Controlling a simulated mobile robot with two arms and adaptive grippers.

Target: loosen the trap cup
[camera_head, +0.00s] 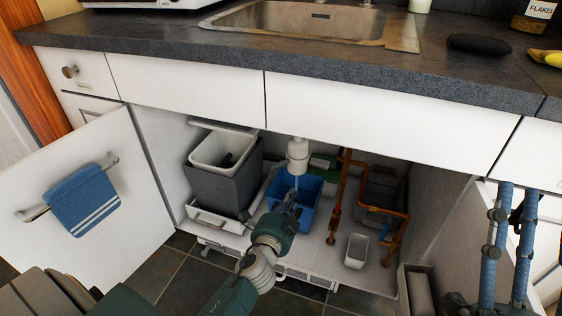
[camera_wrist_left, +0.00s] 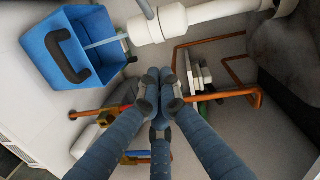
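The white trap cup (camera_head: 297,158) hangs under the sink in the open cabinet. In the left wrist view the cup (camera_wrist_left: 142,30) lies sideways at the top, above the fingertips. A blue bucket (camera_head: 310,190) stands below it and also shows in the left wrist view (camera_wrist_left: 60,45). A thin pale streak runs between cup and bucket; I cannot tell what it is. My left gripper (camera_head: 290,200) is below and in front of the cup, apart from it. Its fingertips (camera_wrist_left: 160,85) are together with nothing visible between them. My right gripper (camera_head: 518,192) is at the lower right, away from the cup; its closure is unclear.
A grey bin (camera_head: 222,185) stands left of the bucket. Copper pipes (camera_head: 337,200) and a small white container (camera_head: 356,250) are to the right. The open left door (camera_head: 110,225) carries a blue towel (camera_head: 85,200). The counter edge (camera_head: 310,82) overhangs the cabinet.

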